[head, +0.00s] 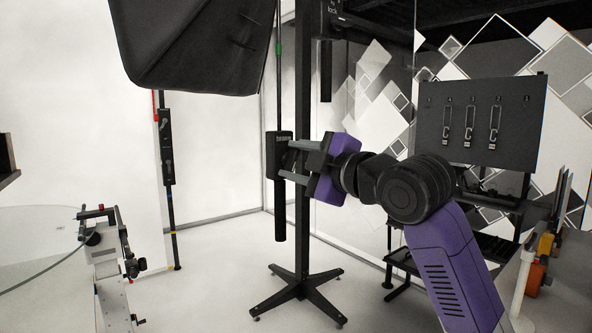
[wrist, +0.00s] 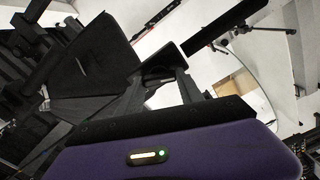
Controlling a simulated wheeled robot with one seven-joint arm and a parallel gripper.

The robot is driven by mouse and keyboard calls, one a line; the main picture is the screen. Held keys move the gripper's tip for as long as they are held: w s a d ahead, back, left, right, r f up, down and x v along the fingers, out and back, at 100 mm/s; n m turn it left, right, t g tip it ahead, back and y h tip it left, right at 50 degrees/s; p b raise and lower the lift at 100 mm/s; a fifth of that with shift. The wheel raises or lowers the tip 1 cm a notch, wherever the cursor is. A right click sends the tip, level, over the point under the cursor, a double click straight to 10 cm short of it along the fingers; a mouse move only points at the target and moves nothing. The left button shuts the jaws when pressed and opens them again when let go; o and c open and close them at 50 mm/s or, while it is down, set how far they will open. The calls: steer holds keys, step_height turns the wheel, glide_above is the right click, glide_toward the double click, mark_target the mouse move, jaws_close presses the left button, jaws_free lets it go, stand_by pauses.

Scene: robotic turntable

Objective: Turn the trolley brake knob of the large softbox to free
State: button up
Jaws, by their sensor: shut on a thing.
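The large black softbox (head: 195,45) hangs at the top left of the head view. A dark upright box with small white lettering that seems to read "brake" (head: 280,137) is beside the black stand column (head: 303,85). My gripper (head: 283,160) reaches it from the right, its two grey fingers level with the box. In the wrist view my gripper (wrist: 160,88) has its fingers on either side of a dark rounded knob (wrist: 160,72) and is shut on it. The knob's pointer and setting cannot be read. In the head view the fingers and box edge hide the knob.
The stand's star-shaped foot (head: 301,286) is on the floor below. A glass turntable (head: 40,235) is at the lower left. A thin pole with a black control box (head: 166,145) stands behind. A dark panel with hooks (head: 483,120) is at the right. Pale floor lies between.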

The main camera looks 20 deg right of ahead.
steer(key=shift+f+n+b, duration=0.2)
steer(key=shift+n+b, duration=0.75)
steer(key=shift+n, duration=1.35)
steer(key=o, duration=1.4)
steer(key=b+v, duration=0.1)
steer(key=v, duration=0.6)
steer(key=shift+s+r, duration=0.1)
steer(key=shift+s, duration=0.3)
